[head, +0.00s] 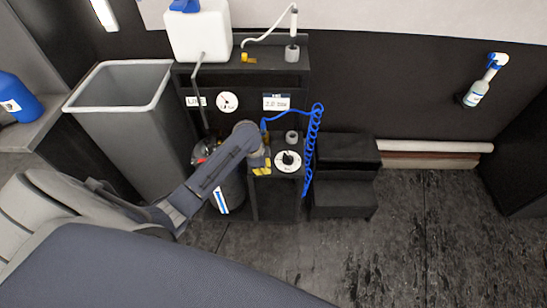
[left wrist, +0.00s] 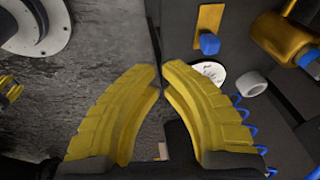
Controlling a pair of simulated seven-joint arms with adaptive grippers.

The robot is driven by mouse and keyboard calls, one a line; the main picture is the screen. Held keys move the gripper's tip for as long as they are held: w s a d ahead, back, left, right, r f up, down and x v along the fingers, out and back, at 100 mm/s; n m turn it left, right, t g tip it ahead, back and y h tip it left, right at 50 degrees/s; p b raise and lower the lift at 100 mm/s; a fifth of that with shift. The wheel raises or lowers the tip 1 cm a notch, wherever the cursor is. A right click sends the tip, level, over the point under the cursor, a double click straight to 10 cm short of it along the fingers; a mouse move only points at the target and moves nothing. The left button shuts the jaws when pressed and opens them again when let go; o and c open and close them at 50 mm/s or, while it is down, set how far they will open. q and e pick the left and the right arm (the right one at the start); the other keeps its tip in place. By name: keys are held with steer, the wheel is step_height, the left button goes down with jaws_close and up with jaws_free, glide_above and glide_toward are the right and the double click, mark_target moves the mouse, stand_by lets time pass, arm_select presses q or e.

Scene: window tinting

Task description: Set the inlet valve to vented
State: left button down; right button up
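A round white dial with a black knob (head: 289,160) sits on the low dark stand (head: 278,205). I cannot tell for certain which fitting is the inlet valve or read its setting. The left wrist view shows a brass plate with a blue knob (left wrist: 209,43) and a brass cylinder (left wrist: 272,36) with a blue part. A white marked disc (left wrist: 207,70) is partly hidden behind a finger. My left gripper (left wrist: 161,70) has a narrow empty gap between its yellow fingertips. In the head view it is just left of the dial.
A blue coiled hose (head: 313,150) hangs right of the dial. A grey ring-topped fitting (head: 292,137) stands behind it. A white tank (head: 200,35) and gauge (head: 227,102) are above. A grey bin (head: 120,85) stands left, black steps (head: 345,185) right. Floor at right is clear.

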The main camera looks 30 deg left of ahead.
arm_select(q)
steer(key=g+h, duration=0.1)
steer(key=h, duration=0.1)
glide_toward(276, 161)
steer(key=v, duration=0.3)
steer(key=shift+s+r, duration=0.1)
steer(key=shift+r, duration=0.05)
steer(key=shift+x, duration=5)
